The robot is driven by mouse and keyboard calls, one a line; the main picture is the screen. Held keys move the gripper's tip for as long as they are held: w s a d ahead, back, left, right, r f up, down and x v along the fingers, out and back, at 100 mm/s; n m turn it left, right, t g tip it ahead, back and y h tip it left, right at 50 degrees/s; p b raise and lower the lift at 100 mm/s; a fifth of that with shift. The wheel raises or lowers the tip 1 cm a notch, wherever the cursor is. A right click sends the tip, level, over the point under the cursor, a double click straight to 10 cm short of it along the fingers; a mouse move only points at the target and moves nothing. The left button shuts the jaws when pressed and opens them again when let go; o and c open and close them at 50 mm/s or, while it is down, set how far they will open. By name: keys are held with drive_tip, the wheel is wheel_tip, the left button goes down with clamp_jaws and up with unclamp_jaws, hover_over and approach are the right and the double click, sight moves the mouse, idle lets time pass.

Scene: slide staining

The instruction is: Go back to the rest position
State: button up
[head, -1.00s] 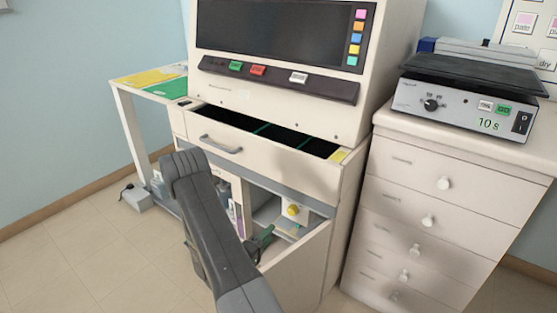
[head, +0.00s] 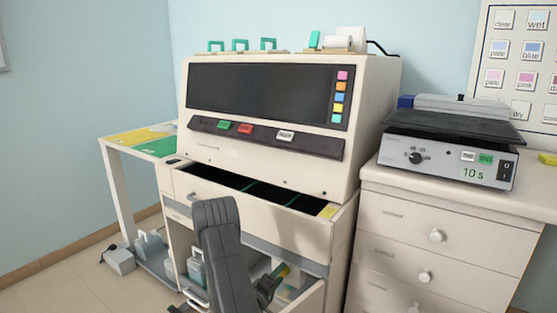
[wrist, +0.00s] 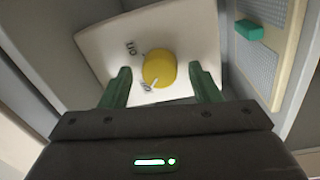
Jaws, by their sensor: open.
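My gripper (wrist: 163,84) is open in the wrist view, with its two green fingers apart and nothing between the tips that I can see held. A round yellow knob (wrist: 158,68) on a white box (wrist: 100,50) shows beyond and between the fingers. I cannot tell how far the fingertips are from the knob. In the head view my arm reaches down into the open lower compartment of the staining machine (head: 360,100), and my gripper (head: 281,274) is small and partly hidden there by the arm and the cabinet.
An open drawer (head: 290,232) juts out above the compartment, close to my arm. A low door (head: 308,298) stands open in front. A drawer cabinet (head: 400,225) with a hot plate (head: 445,150) stands at the right. A side table (head: 125,140) is at the left.

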drive_tip(key=r+p+v, duration=0.1)
drive_tip(key=p+v, duration=0.1)
drive_tip(key=v, duration=1.2)
drive_tip(key=w+d+m+b, duration=0.3)
drive_tip(key=w+d+m, duration=0.1)
drive_tip(key=m, duration=0.5)
drive_tip(key=w+d+m+g+b, duration=0.1)
drive_tip(key=w+d+m+b, duration=0.2)
drive_tip(key=w+m, duration=0.4)
drive_tip(key=m, duration=0.2)
drive_tip(key=shift+w+d+m, duration=0.3)
drive_tip(key=shift+d, duration=0.1)
idle(0.6)
